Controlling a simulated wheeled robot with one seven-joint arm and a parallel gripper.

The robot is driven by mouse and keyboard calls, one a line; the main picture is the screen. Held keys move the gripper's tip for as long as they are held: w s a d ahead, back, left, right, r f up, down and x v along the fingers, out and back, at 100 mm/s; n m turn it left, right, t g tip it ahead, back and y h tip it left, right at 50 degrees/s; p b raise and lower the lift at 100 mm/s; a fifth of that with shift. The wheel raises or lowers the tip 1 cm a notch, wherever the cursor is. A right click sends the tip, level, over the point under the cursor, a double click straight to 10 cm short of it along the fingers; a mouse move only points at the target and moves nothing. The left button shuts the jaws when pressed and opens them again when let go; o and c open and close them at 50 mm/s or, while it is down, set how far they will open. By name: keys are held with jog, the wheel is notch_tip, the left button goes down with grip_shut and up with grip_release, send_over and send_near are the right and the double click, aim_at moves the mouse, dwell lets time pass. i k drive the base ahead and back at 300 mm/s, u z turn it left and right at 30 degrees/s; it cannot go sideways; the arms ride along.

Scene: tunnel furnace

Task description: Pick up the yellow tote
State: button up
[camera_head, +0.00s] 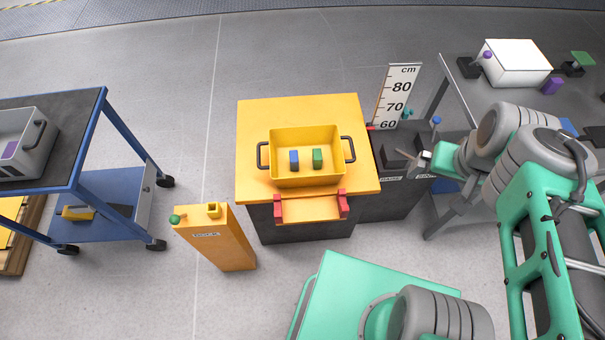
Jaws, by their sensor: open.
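The yellow tote (280,178) sits on a yellow-topped stand (258,110) in the middle of the view. It is an open box with a dark handle on its left and right ends. A blue block (294,160) and a green block (318,158) stand inside it. My gripper (424,157) is at the right, apart from the tote and over the dark unit beside the stand. It is small in this view, with its jaws open and nothing seen between them.
Red brackets (343,204) stand at the stand's front edge. An orange post (215,238) with a green knob stands front left. A blue cart (100,195) with a grey tote (30,150) is at left. A height scale (397,92) and a grey table (465,95) are at right.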

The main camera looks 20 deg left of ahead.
aim_at(304, 139)
jog(key=k, duration=0.5)
jog(key=u, duration=0.9)
jog(key=i, duration=1)
jog(key=z, duration=0.05)
jog(key=k, duration=1)
jog(key=z, duration=0.85)
jog(key=i, duration=0.85)
jog(key=u, duration=3.05)
jog(key=i, duration=0.2)
jog(key=z, duration=0.15)
